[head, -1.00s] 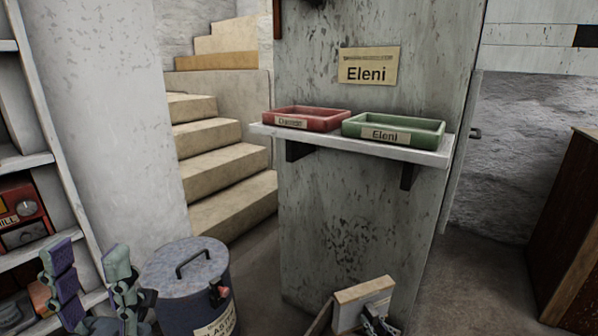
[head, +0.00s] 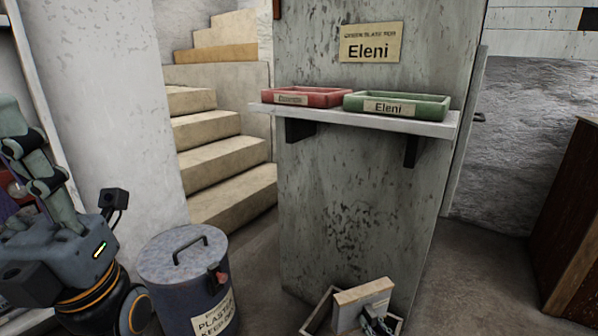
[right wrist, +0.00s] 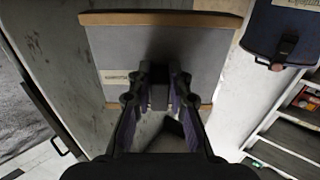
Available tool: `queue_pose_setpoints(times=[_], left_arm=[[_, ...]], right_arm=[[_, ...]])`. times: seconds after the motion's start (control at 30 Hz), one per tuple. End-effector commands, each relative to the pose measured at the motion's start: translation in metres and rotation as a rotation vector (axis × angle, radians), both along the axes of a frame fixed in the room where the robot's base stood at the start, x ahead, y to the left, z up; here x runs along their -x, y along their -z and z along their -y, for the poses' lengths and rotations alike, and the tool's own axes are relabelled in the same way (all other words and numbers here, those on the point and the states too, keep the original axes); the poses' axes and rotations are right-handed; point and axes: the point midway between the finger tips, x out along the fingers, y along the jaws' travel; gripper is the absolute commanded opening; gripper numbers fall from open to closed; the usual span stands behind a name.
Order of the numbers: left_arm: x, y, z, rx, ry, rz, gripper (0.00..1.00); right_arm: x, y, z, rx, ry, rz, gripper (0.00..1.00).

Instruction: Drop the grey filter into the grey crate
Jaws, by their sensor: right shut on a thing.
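My right gripper (head: 376,324) is low in the head view, small and partly cut off. In the right wrist view its fingers (right wrist: 158,92) are shut on a flat grey panel, which I take for the grey filter (right wrist: 205,55). It has tan edges and a small label. The filter also shows in the head view (head: 352,315), tilted in front of the pillar. A pale-edged open box shape (head: 319,309) shows behind it. I cannot tell whether that is the grey crate. My left gripper (head: 22,165) is large at the left edge, with its fingers partly cut off.
A lidded blue-grey bin (head: 187,262) stands left of the filter. A wall shelf (head: 350,118) above carries a red tray (head: 305,97) and a green tray (head: 395,104). Stairs (head: 220,155) rise behind. Open floor (head: 470,285) lies right, before a brown wooden cabinet (head: 570,230).

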Motion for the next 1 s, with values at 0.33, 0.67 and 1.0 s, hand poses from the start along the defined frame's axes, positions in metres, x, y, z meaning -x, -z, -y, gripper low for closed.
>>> queue_pose_setpoints(times=[0.33, 0.67, 1.0], left_arm=[[0.000, 0.000, 0.000, 0.000, 0.000, 0.000, 0.40], [0.000, 0.000, 0.000, -0.001, -0.001, -0.001, 0.40], [0.000, 0.000, 0.000, -0.001, -0.001, -0.001, 0.40]], right_arm=[[0.000, 0.000, 0.000, 0.000, 0.000, 0.000, 0.45], [0.018, 0.002, 0.007, 0.001, -0.002, -0.004, 0.45], [0.064, 0.001, 0.024, 0.002, -0.002, -0.002, 0.45]])
